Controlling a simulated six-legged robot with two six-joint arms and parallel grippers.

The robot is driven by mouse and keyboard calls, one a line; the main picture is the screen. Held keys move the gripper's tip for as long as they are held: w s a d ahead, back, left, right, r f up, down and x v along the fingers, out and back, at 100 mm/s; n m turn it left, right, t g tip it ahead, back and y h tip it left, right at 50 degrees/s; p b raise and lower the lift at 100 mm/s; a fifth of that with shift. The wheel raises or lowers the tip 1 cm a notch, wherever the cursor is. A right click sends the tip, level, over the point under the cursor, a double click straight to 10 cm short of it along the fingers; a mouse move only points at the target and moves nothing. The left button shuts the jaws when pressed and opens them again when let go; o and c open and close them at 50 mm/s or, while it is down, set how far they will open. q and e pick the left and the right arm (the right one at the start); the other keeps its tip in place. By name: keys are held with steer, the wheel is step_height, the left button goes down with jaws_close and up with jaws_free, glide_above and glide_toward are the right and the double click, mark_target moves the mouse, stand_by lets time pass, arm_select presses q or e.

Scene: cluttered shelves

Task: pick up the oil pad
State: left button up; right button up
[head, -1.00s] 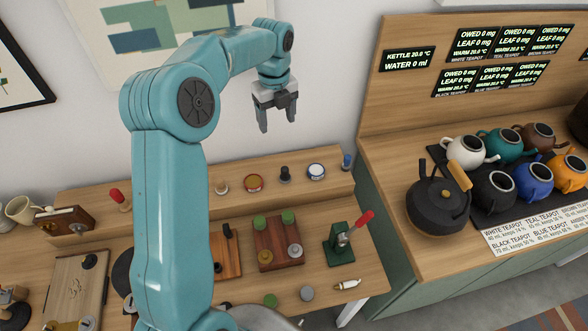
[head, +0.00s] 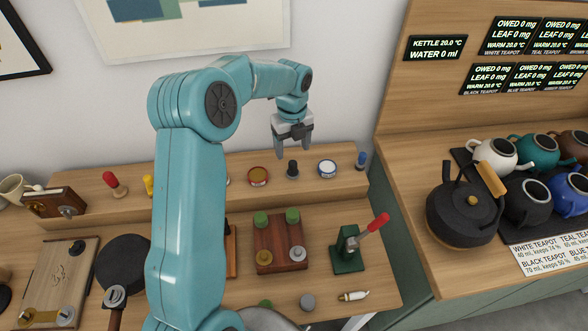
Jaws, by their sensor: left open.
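No item is plainly labelled as the oil pad, so I cannot tell which one it is. Candidates on the raised wooden shelf are a round tin with a reddish-gold lid (head: 258,176), a small black-knobbed piece (head: 292,169), and a round white tin with a blue rim (head: 327,168). My left gripper (head: 292,149) is open and empty, pointing down just above the black-knobbed piece, with its fingers apart. Contact with it cannot be seen. My right gripper is not in view.
My left arm hides part of the bench. A wooden block with green and metal knobs (head: 279,240), a green press with a red handle (head: 347,250) and a blue-topped piece (head: 361,160) are nearby. A black kettle (head: 465,212) and several teapots stand on the right counter.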

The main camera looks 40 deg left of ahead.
mark_target(293, 161)
arm_select(q)
steer(key=shift+s+d+f, duration=0.1)
steer(key=shift+s+f, duration=0.15)
steer(key=shift+f, duration=0.35)
steer(key=shift+s+d+f, duration=0.1)
steer(key=shift+s+f, duration=0.1)
steer(key=shift+f, duration=0.7)
steer(key=f, duration=0.2)
steer(key=f+p, duration=0.1)
steer(key=f, duration=0.1)
steer(key=shift+w+a+f+p, duration=0.15)
steer(key=shift+w+f+p, duration=0.05)
steer(key=shift+f+p, duration=0.1)
steer(key=shift+f, duration=0.3)
steer(key=shift+w+f, duration=0.2)
steer(key=shift+f, duration=0.1)
steer(key=shift+s+r, duration=0.1)
steer(key=shift+s, duration=0.05)
steer(key=c, duration=1)
steer(key=shift+c, duration=0.8)
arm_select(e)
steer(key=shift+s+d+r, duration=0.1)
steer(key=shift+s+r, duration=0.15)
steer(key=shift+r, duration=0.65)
